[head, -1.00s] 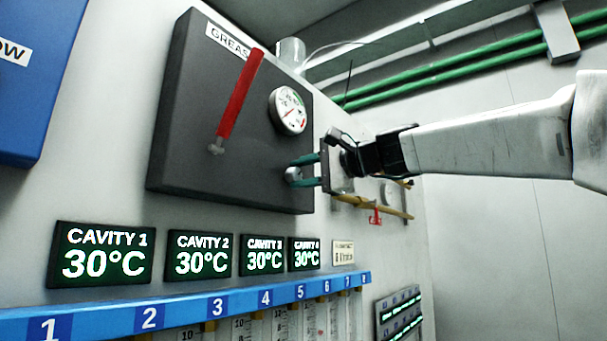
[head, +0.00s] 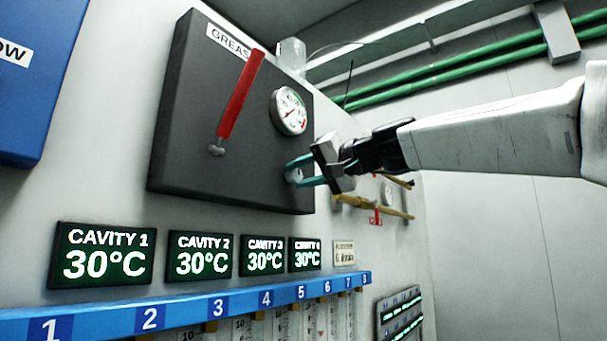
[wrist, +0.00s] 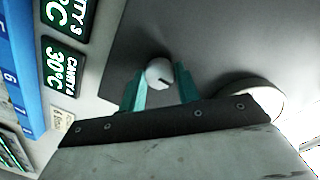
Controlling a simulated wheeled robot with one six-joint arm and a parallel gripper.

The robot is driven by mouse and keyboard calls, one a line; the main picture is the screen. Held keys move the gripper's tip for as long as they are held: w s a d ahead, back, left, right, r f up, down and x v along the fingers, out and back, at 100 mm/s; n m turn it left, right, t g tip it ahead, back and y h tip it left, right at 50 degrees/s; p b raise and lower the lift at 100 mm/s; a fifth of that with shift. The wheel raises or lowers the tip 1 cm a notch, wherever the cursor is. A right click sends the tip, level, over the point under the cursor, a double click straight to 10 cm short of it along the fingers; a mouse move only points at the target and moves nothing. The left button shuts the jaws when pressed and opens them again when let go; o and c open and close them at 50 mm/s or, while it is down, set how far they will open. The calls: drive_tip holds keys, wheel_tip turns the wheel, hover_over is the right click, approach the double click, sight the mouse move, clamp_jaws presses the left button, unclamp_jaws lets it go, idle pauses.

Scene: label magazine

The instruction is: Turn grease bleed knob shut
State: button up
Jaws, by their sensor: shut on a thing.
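The grease bleed knob (head: 293,175) is a small round grey knob low on the right side of the dark grease panel (head: 180,170). It also shows in the wrist view (wrist: 159,72) as a pale disc with a dark slot mark, between the teal fingers. My gripper (head: 299,172) comes in from the right and is shut on the knob, one finger on each side. In the wrist view my gripper (wrist: 158,90) has its fingertips at the knob's two sides. The fingers hide part of the knob in the head view.
A red lever (head: 238,100) and a round gauge (head: 289,111) sit on the same panel, the gauge just above my gripper. Temperature displays (head: 204,254) and a blue numbered rail (head: 190,308) lie below. Brass pipes (head: 375,207) run behind my gripper.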

drive_tip(key=shift+f+n, duration=0.1)
drive_tip(key=shift+n, duration=0.2)
idle(0.4)
drive_tip(key=o, duration=1)
drive_tip(key=v, duration=0.8)
drive_tip(key=shift+a, duration=0.1)
